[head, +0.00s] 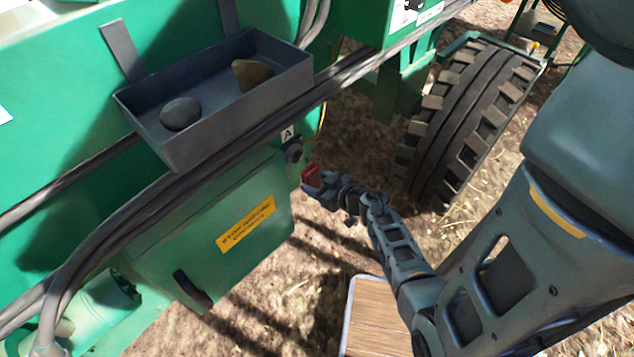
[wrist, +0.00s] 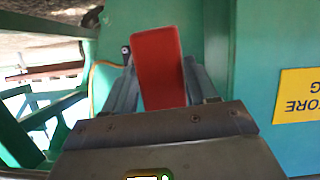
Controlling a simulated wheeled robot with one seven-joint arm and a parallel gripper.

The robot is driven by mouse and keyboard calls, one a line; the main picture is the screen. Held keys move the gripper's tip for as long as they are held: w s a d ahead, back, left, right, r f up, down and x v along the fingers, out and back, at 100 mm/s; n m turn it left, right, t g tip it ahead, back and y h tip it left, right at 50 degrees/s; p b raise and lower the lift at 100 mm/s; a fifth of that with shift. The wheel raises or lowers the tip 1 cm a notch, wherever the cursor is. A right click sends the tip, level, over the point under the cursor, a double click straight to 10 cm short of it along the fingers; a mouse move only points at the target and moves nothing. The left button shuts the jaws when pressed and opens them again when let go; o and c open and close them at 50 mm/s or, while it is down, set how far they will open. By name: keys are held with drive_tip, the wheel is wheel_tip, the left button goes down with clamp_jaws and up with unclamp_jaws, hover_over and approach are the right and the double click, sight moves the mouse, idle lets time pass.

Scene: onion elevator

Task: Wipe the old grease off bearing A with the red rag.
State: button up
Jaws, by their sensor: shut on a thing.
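The red rag (head: 310,175) is held in my gripper (head: 315,182). In the wrist view the red rag (wrist: 158,65) stands up as a flat red block between the two fingers. Bearing A (head: 293,152) is a dark round fitting on the green machine side, just below a white label marked A (head: 287,133). In the head view the rag is slightly below and right of the bearing, and a small gap shows between them. I cannot make out grease on the bearing. The rag hides much of what lies beyond it in the wrist view.
A dark tray (head: 222,127) with a grey stone (head: 180,113) and a brown lump (head: 251,74) hangs above the bearing. Thick hoses run below it. A green door (head: 200,240) with a yellow label is at lower left. A large tyre (head: 470,120) stands right.

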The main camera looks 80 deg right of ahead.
sight(296, 158)
drive_tip(key=shift+w+d+b, duration=0.4)
drive_tip(key=shift+w+d, duration=0.1)
drive_tip(key=shift+w, duration=0.3)
drive_tip(key=shift+w+d+b, duration=0.45)
drive_tip(key=shift+w, duration=0.3)
drive_tip(key=shift+w+d+b, duration=0.4)
drive_tip(key=shift+w+d, duration=0.1)
drive_tip(key=shift+w, duration=0.3)
drive_tip(key=shift+w+d, duration=0.1)
drive_tip(key=shift+w, duration=0.1)
drive_tip(key=shift+w+d+p, duration=0.3)
drive_tip(key=shift+w+d, duration=0.2)
drive_tip(key=shift+w, duration=0.3)
drive_tip(key=shift+s+d+p, duration=0.35)
drive_tip(key=shift+s+d, duration=0.15)
drive_tip(key=shift+d, duration=0.2)
drive_tip(key=shift+s+d+p, duration=0.35)
drive_tip(key=shift+s+d, duration=0.1)
drive_tip(key=shift+d, duration=0.2)
drive_tip(key=d, duration=0.1)
drive_tip(key=s+d+p, duration=0.1)
drive_tip(key=d, duration=0.1)
drive_tip(key=shift+s+r, duration=0.1)
drive_tip(key=shift+s, duration=0.2)
drive_tip(key=shift+p, duration=0.4)
